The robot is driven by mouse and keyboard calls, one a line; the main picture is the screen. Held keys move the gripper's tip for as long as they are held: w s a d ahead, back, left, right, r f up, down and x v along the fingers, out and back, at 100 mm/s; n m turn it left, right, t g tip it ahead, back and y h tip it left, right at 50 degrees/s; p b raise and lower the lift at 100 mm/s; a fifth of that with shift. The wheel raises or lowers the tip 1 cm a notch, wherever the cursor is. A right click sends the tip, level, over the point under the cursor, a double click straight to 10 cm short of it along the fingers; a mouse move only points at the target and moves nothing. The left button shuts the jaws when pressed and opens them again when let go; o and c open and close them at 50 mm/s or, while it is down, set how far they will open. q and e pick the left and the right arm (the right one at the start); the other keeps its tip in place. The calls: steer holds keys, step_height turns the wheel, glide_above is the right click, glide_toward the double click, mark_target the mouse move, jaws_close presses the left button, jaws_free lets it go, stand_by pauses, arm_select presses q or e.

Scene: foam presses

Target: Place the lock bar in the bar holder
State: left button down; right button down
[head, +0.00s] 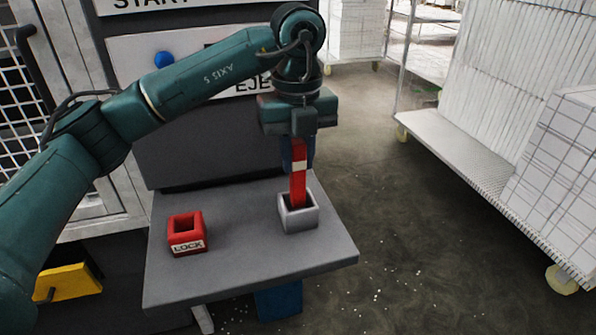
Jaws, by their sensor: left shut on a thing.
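The lock bar (298,183) is red with a white band and hangs upright below my left gripper (300,138). The gripper is shut on its upper end. The bar's lower end shows at the opening of a grey square holder (299,220) on the shelf; how deep it sits inside cannot be told. A red square holder with a white LOCK label (187,244) stands to the left on the same shelf, and it looks empty. My right gripper is not in view.
The grey shelf (250,262) juts out from a machine with a blue button (164,59) and a partly hidden sign. A yellow part (68,283) is at lower left. White racks (480,145) stand at the right, with open floor between.

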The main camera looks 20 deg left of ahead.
mark_target(297, 172)
arm_select(q)
step_height(297, 172, down, 2)
steer(key=shift+f, duration=0.6)
steer(key=shift+f, duration=0.2)
steer(key=c, duration=1.3)
jaws_free()
steer(key=shift+o, duration=0.2)
